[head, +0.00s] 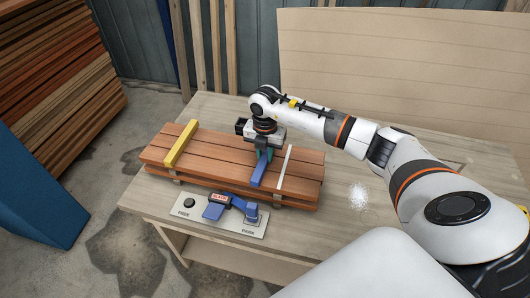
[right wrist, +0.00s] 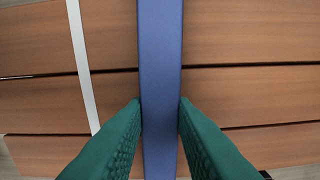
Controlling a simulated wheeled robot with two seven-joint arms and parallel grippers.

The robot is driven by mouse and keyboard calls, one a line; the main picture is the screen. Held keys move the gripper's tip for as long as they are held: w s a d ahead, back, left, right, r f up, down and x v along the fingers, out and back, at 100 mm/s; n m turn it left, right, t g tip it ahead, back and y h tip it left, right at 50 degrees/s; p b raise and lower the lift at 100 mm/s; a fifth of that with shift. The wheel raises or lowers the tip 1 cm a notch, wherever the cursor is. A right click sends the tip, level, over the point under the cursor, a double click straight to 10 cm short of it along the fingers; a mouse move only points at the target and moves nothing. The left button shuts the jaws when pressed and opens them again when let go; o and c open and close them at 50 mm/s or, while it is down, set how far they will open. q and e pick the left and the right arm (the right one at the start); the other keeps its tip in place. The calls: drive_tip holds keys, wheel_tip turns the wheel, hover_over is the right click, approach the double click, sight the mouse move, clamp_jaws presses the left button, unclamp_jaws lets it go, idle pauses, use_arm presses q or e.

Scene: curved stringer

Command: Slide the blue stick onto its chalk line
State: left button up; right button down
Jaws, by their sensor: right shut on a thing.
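The blue stick (head: 258,174) lies across the reddish-brown boards on the table. My right gripper (head: 265,153) is over it, with its green fingers shut on its two sides. The right wrist view shows the blue stick (right wrist: 161,60) between the fingertips (right wrist: 160,102). The white chalk line (head: 285,167) is on the boards, to the right of the stick and apart from it. In the right wrist view the chalk line (right wrist: 81,65) is on the left, slightly slanted to the stick, with bare wood between. My left gripper is not in view.
A yellow stick (head: 181,144) lies across the left end of the boards (head: 215,154). In front is a grey panel (head: 227,227) marked FREE and PARK, with a blue handle (head: 217,209) and a black knob (head: 189,203). White powder (head: 358,197) is on the table at right.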

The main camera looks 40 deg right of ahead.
sight(285, 166)
drive_tip(key=shift+s+d+p, duration=0.5)
drive_tip(key=shift+s+d, duration=0.5)
drive_tip(key=shift+s, duration=0.1)
drive_tip(key=shift+s+d+p, duration=0.35)
drive_tip(key=shift+s+d, duration=0.7)
drive_tip(key=shift+s, duration=0.25)
drive_tip(key=c, duration=1.1)
unclamp_jaws()
drive_tip(key=shift+c, duration=0.2)
drive_tip(key=shift+r, duration=0.1)
wheel_tip(285, 166, up, 12)
